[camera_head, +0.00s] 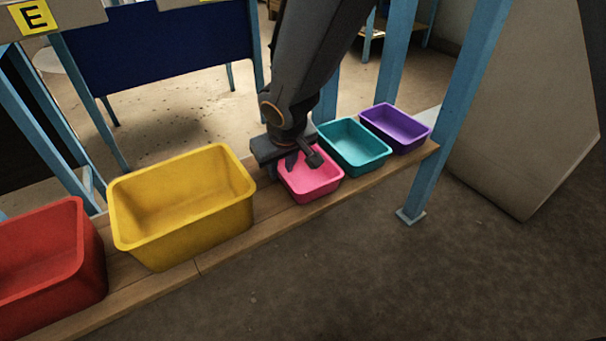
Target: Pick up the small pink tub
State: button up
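The small pink tub (316,189) stands upright on a wooden shelf, between the yellow tub and the teal tub. It looks empty. My gripper (302,160) comes down from above over the tub's back part, with its dark fingers pointing down at the tub's opening. The two fingers show apart, with a gap between them. The gripper and arm hide the tub's back rim. I cannot tell whether a finger touches the tub.
A large yellow tub (184,241) and a red tub (88,268) stand to the left. A teal tub (356,163) and a purple tub (402,141) stand close on the right. A blue post (447,120) rises at the wooden shelf's (235,247) right end. The floor in front is clear.

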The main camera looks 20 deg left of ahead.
jog(key=shift+b+x, duration=0.4)
jog(key=shift+x, duration=0.8)
jog(key=shift+r, duration=0.1)
grip_shut()
jog(key=shift+r, duration=0.1)
